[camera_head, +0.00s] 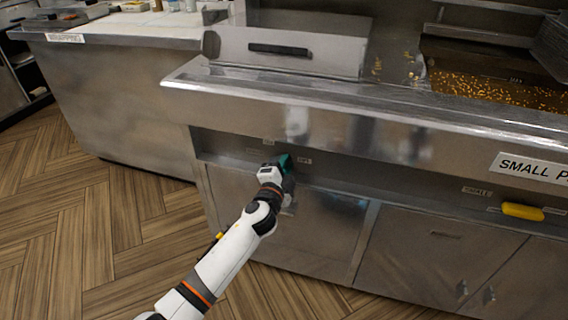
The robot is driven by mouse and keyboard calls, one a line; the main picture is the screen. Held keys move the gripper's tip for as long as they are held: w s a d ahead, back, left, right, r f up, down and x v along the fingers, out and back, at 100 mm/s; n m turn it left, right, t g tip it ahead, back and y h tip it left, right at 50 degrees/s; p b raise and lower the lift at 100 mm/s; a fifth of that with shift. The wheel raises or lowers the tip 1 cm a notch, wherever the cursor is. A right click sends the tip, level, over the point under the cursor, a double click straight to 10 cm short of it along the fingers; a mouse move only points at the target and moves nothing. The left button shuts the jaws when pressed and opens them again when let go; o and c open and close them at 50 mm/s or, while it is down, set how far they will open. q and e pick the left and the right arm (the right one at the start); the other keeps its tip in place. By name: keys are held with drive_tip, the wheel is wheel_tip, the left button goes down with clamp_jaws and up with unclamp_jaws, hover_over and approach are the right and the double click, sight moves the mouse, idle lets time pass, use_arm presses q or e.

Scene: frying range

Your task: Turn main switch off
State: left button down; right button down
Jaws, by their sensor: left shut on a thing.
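A green handle (285,161), which looks like the main switch, sits on the recessed steel panel below the fryer's front ledge. My left gripper (283,169) reaches it from below and is shut on it. The gripper hides much of the handle, so its exact angle is hard to tell. Small labels (304,161) sit beside and above it, too small to read surely. My right gripper is not in view.
A yellow handle (522,211) is on the same panel at the right, under the "SMALL P…" sign (535,168). The steel ledge (340,112) juts out above my gripper. Cabinet doors (430,255) lie below. The wooden floor (100,220) at left is clear.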

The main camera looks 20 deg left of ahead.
use_arm(q)
drive_tip(key=shift+d+f+m, duration=0.1)
drive_tip(key=shift+f+m, duration=0.2)
drive_tip(key=shift+m, duration=0.75)
drive_tip(key=shift+f+m, duration=0.3)
drive_tip(key=shift+m, duration=0.75)
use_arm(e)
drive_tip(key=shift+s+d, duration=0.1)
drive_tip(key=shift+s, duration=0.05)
use_arm(q)
drive_tip(key=c, duration=1.3)
unclamp_jaws()
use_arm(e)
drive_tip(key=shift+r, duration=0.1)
use_arm(q)
drive_tip(key=shift+s+a+p, duration=0.15)
drive_tip(key=shift+s+p, duration=0.2)
drive_tip(key=shift+s, duration=2.7)
drive_tip(key=shift+s+a+p, duration=0.1)
drive_tip(key=shift+s+p, duration=0.2)
drive_tip(key=shift+s, duration=2.7)
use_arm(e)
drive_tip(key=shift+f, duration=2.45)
